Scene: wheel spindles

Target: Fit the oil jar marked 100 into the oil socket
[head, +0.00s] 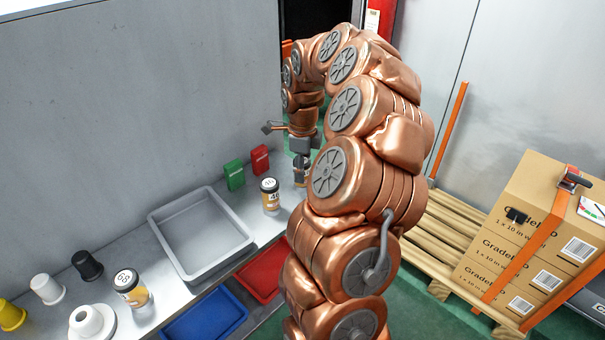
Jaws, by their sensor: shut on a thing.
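My gripper (301,165) is at the far end of the grey bench, partly hidden behind my copper arm. It is shut on a small jar-like thing (299,173), mostly covered by the fingers and arm; its marking cannot be read. A jar with a dark lid and orange label (270,197), apparently marked 46, stands upright on the bench to the left of the gripper. No jar readably marked 100 shows. I cannot tell which thing is the oil socket.
An empty grey tray (241,243) lies mid-bench. Green (234,175) and red (260,159) boxes stand by the wall. A white flanged piece (90,322) and black, white and yellow cups are at left. Blue and red bins sit below. Cartons (535,230) on a pallet stand right.

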